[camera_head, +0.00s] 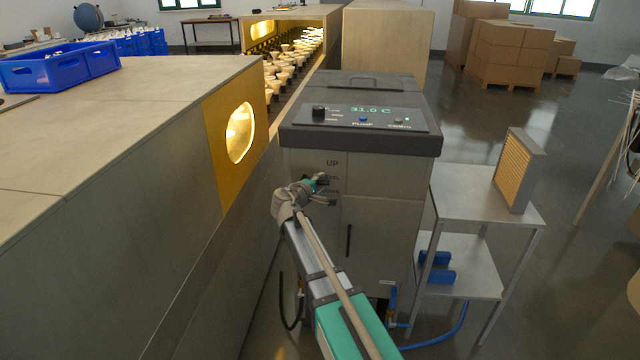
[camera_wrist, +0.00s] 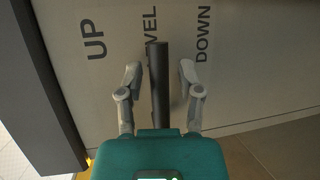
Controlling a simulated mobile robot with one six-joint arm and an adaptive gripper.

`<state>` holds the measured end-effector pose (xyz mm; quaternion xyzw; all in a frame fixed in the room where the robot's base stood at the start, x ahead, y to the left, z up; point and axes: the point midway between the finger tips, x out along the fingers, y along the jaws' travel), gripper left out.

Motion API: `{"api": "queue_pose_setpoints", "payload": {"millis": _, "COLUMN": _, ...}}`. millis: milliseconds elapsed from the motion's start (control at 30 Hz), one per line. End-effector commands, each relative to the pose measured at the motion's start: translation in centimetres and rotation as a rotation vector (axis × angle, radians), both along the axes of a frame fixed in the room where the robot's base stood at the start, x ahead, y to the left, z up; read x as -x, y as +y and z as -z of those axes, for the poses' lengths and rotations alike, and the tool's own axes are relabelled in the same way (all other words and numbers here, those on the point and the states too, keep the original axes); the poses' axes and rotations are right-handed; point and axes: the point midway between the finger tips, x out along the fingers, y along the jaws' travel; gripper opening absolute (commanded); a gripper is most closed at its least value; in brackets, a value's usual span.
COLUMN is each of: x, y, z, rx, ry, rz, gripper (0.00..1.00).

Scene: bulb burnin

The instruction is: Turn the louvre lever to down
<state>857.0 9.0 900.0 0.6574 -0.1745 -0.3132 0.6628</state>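The louvre lever (camera_wrist: 159,85) is a dark bar on the pale front panel of the grey machine (camera_head: 400,185). In the wrist view its end is at the LEVEL mark, between the UP label (camera_wrist: 93,39) on the left and the DOWN label (camera_wrist: 203,36) on the right. My gripper (camera_wrist: 159,76) is open, with one finger on each side of the lever and a visible gap to each. In the head view my gripper (camera_head: 322,189) is at the machine's front below its UP label, and it hides the lever there.
A long grey bench wall (camera_head: 120,190) with a glowing window runs close on the left. On the right, a metal side table (camera_head: 470,195) holds a framed orange filter (camera_head: 515,170). A blue hose (camera_head: 450,338) lies on the floor. A vertical dark handle (camera_head: 348,240) sits below my gripper.

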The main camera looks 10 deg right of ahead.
Motion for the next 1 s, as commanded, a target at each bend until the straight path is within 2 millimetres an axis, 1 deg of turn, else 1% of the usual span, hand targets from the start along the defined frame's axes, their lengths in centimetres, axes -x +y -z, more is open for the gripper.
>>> {"api": "queue_pose_setpoints", "payload": {"millis": 33, "x": 0.01, "y": 0.01, "z": 0.00, "rx": 0.000, "ry": 0.000, "rz": 0.000, "gripper": 0.29}}
{"api": "queue_pose_setpoints", "payload": {"millis": 100, "x": 0.01, "y": 0.01, "z": 0.00, "rx": 0.000, "ry": 0.000, "rz": 0.000, "gripper": 0.16}}
{"api": "queue_pose_setpoints", "payload": {"millis": 200, "x": 0.01, "y": 0.02, "z": 0.00, "rx": 0.000, "ry": 0.000, "rz": 0.000, "gripper": 0.00}}
{"api": "queue_pose_setpoints", "payload": {"millis": 667, "x": 0.01, "y": 0.00, "z": 0.10, "rx": -0.018, "ry": -0.006, "rz": 0.000, "gripper": 0.00}}
{"api": "queue_pose_setpoints", "payload": {"millis": 867, "x": 0.01, "y": 0.00, "z": 0.46, "rx": -0.083, "ry": -0.026, "rz": -0.001, "gripper": 0.00}}
{"api": "queue_pose_setpoints", "payload": {"millis": 1000, "x": 0.02, "y": 0.04, "z": 0.89, "rx": -0.160, "ry": -0.053, "rz": 0.000, "gripper": 0.00}}
